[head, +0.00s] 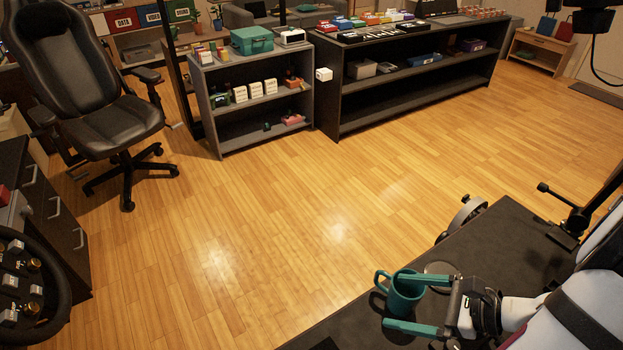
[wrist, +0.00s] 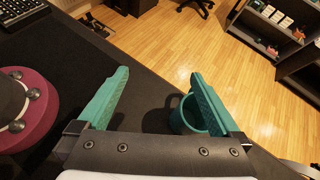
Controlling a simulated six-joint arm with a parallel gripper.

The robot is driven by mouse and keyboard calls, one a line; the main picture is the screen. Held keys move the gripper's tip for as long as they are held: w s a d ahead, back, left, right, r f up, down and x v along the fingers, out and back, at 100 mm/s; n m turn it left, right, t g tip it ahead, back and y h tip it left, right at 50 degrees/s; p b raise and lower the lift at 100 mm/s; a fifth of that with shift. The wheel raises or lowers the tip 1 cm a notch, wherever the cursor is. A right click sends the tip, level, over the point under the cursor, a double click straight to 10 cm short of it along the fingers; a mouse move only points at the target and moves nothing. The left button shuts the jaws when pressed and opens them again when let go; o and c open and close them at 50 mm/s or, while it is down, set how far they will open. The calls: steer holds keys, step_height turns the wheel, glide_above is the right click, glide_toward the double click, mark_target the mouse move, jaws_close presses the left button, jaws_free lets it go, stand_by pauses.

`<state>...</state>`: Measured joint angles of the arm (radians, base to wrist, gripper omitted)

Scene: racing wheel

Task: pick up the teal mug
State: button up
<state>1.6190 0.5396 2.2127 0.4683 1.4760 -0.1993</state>
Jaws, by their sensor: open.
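The teal mug (head: 403,298) stands upright on the dark table (head: 490,240), close to its edge, with its handle toward the left in the head view. My gripper (head: 392,301) has two teal fingers spread apart with nothing held between them. In the head view the upper finger crosses over the mug's rim; the other finger lies lower, clear of the mug. In the wrist view my gripper (wrist: 159,73) is wide open and the mug (wrist: 180,117) is partly hidden behind the right finger. I cannot tell whether that finger touches the mug.
A round grey disc (head: 438,268) lies just behind the mug. In the wrist view a crimson round object with knobs (wrist: 30,112) sits left of the left finger, and a keyboard (wrist: 20,12) is at the top left. Wood floor (head: 260,230) lies beyond the edge.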

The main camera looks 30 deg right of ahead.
mark_target(396, 284)
steer(key=s+d+f+m+t+h, duration=0.1)
steer(key=s+d+m+h, duration=0.1)
steer(key=s, duration=0.1)
steer(key=s+d+f+m+t+h, duration=0.1)
steer(key=s+d+f+m+h, duration=0.1)
steer(key=s, duration=0.1)
steer(key=s+d+f+m+h, duration=0.1)
steer(key=s+d+f+m, duration=0.1)
steer(key=s+d+m, duration=0.1)
steer(key=shift+s+t+h, duration=0.1)
steer(key=shift+t+h, duration=0.3)
steer(key=shift+w+d+f, duration=0.15)
steer(key=shift+w+f, duration=0.1)
steer(key=shift+w, duration=0.05)
steer(key=x, duration=1.4)
steer(key=shift+w+f, duration=0.1)
steer(key=shift+w, duration=0.3)
steer(key=c, duration=1.5)
